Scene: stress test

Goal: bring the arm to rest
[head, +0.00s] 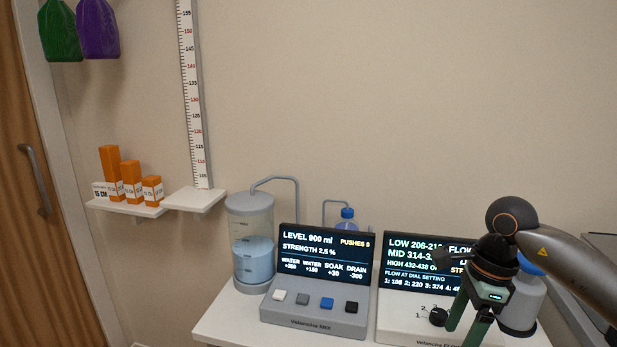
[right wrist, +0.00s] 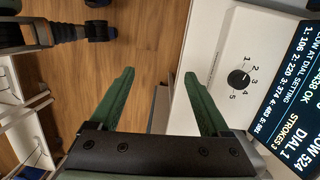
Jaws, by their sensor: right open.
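My right arm comes in from the right in the head view. Its right gripper (head: 468,325) hangs fingers-down in front of the white flow unit (head: 398,328), near its black dial (head: 438,317). In the right wrist view the two green fingers of the gripper (right wrist: 160,76) are spread apart with nothing between them, over the wood floor (right wrist: 150,40). There the dial (right wrist: 238,77), with numbers 1 to 5, lies just right of the right finger. I cannot tell whether that finger touches the unit. My left gripper is in neither view.
A grey mixing unit (head: 315,315) with several buttons and a screen stands left of the flow unit, beside a clear tank (head: 250,225) of blue liquid.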

